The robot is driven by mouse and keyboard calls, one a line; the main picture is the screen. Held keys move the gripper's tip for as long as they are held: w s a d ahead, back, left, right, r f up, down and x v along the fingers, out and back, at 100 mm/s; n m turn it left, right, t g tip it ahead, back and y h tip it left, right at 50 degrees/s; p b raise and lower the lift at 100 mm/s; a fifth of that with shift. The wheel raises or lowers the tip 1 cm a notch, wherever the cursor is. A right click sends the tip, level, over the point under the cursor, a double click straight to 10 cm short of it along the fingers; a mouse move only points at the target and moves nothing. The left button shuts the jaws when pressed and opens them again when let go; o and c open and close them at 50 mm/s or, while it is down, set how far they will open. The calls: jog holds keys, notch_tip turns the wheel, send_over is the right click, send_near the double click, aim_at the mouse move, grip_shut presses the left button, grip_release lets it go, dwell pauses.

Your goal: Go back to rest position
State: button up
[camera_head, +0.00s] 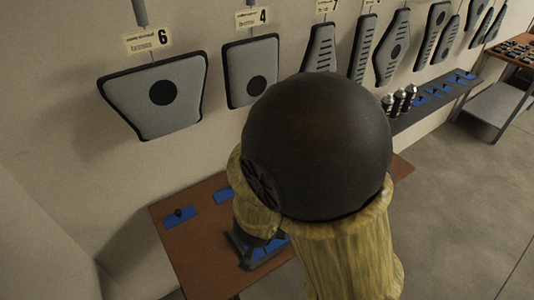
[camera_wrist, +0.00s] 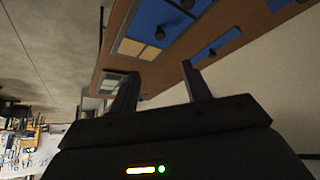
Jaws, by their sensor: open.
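My gripper (camera_wrist: 162,82) shows in the wrist view with its two dark fingers apart and nothing between them. In that view, the brown table (camera_wrist: 258,22) with blue pieces lies beyond the fingertips. In the head view my own arm fills the middle, a large dark ball-shaped joint with yellowish links, and hides much of the table. A dark gripper-like part (camera_head: 250,250) shows low beside the arm, over the table, but its fingers are not clear there.
The brown table (camera_head: 185,250) holds a blue piece (camera_head: 180,215) with a dark knob at left. Numbered grey panels (camera_head: 155,95) hang on the wall behind. A shelf (camera_head: 425,112) with bottles and blue pieces stands at right. The grey floor (camera_head: 450,220) at right is clear.

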jog(key=s+d+r+n+g, duration=0.1)
jog(key=d+r+g, duration=0.1)
jog(key=d, duration=0.5)
jog(key=s+d+r+n+g+y, duration=0.1)
jog(key=s+d+r, duration=0.1)
jog(key=d, duration=0.6)
jog(key=shift+s+d+r+g, duration=0.15)
jog(key=shift+r+g, duration=0.25)
jog(key=shift+r, duration=0.35)
